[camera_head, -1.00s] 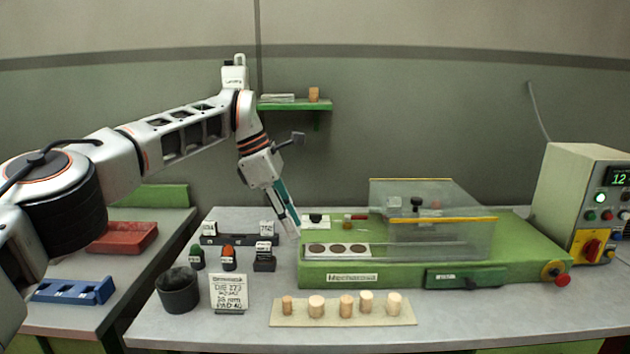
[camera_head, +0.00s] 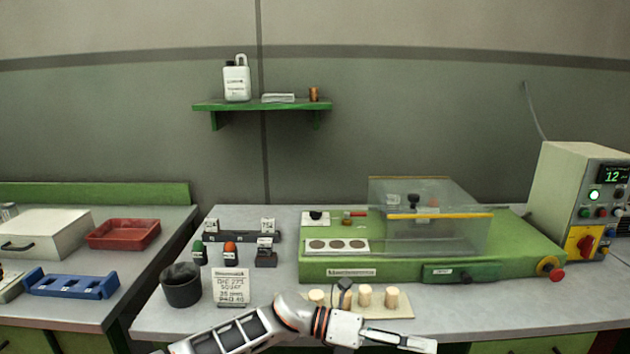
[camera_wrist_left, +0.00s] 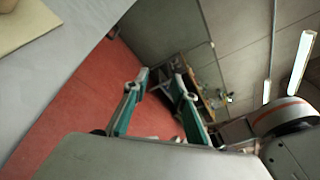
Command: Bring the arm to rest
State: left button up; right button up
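My left gripper (camera_head: 412,343) is low at the front edge of the table (camera_head: 560,318) in the head view, pointing right, with its arm folded in from the bottom. In the left wrist view its two teal fingers (camera_wrist_left: 160,76) stand apart with nothing between them, so it is open and empty. My right gripper is in neither view. Pale cork stoppers (camera_head: 391,298) stand upright on a beige board (camera_head: 404,311) just behind the left arm, which hides part of the board and some corks.
A green machine (camera_head: 400,268) with a clear cover stands behind the board. A dark cup (camera_head: 181,287) and a lettered card (camera_head: 232,288) stand left of the board. A control box (camera_head: 570,185) is at the right. The wrist view shows red floor (camera_wrist_left: 75,118) beyond the table edge.

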pick_arm(q)
jog(key=a+f+n+t+y, duration=0.2)
jog(key=a+f+n+t, duration=0.35)
jog(key=n, duration=0.55)
jog(key=s+a+f+n+t+y, duration=0.15)
jog(key=a+f+n+t, duration=0.25)
jog(key=a+n+t, duration=0.5)
jog(key=w+a+f+n+t+y, duration=0.1)
jog(key=a+f+n+t+y, duration=0.3)
jog(key=n, duration=0.8)
jog(key=s+a+f+n+g+y, duration=0.4)
jog(key=s+a+f+n, duration=0.7)
jog(key=s+a+f, duration=0.6)
jog(key=s+a+y, duration=0.1)
jog(key=a+y, duration=0.1)
jog(key=a, duration=0.2)
